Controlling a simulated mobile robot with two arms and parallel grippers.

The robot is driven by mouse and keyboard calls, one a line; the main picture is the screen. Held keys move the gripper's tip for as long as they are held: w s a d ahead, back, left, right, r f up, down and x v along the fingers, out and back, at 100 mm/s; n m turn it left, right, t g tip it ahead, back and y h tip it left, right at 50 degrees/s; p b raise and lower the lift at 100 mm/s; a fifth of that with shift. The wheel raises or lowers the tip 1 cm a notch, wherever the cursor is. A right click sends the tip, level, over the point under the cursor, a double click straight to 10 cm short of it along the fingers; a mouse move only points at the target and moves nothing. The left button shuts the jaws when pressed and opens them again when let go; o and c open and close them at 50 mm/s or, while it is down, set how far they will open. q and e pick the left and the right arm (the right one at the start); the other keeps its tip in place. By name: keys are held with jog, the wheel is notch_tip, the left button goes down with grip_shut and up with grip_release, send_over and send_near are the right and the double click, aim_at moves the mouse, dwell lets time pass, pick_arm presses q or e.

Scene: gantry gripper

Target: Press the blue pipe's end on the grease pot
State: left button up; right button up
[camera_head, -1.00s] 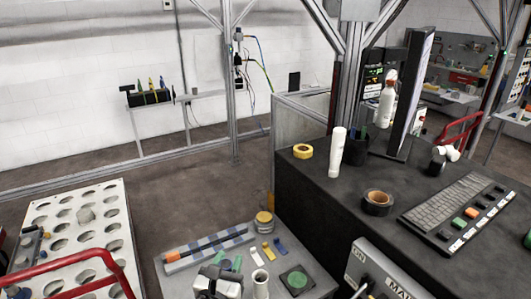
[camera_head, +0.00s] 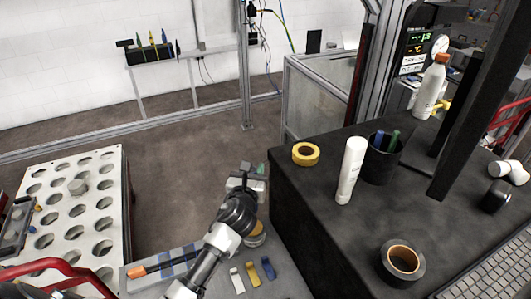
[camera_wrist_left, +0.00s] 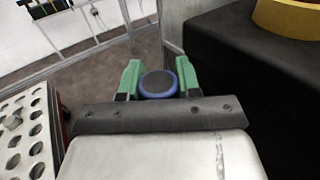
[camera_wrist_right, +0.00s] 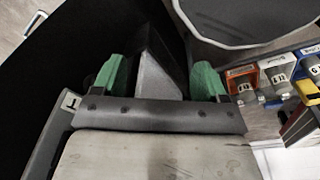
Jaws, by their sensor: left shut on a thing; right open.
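My left gripper (camera_head: 254,172) is raised beyond the front table, left of the dark workbench. Its green fingers are shut on the blue pipe (camera_wrist_left: 159,84), which shows in the left wrist view as a round dark end with a blue rim. The pipe's length is hidden in that view, and the head view does not show it clearly. The grease pot (camera_head: 257,236), a small jar, stands at the back of the front table, partly hidden by my left arm. My right gripper (camera_wrist_right: 163,80) is open. It is out of the head view.
The front table also holds an orange-tipped rod (camera_head: 138,272) on a rack and small white, yellow and blue pieces. The dark workbench (camera_head: 310,215) rises to the right, with tape rolls, a white tube (camera_head: 350,170) and a pen cup. A white holed table (camera_head: 60,240) stands left.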

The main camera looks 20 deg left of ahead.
pick_arm(q)
jog(key=f+b, duration=0.2)
jog(key=b, duration=0.1)
jog(key=s+f+b, duration=0.1)
jog(key=f+b, duration=0.2)
jog(key=shift+s+f, duration=0.15)
pick_arm(e)
jog(key=s+f, duration=0.5)
jog(key=f, duration=0.1)
jog(key=shift+f+g, duration=0.3)
pick_arm(q)
jog(key=shift+f+b, duration=0.1)
jog(key=shift+b, duration=0.2)
pick_arm(e)
jog(key=shift+w+a+f, duration=0.1)
jog(key=shift+w, duration=0.25)
pick_arm(q)
jog(key=shift+f+b, duration=0.65)
jog(key=shift+f, duration=0.25)
pick_arm(e)
jog(key=shift+f, duration=0.65)
pick_arm(q)
jog(key=shift+d, duration=0.1)
pick_arm(e)
jog(key=shift+r, duration=0.2)
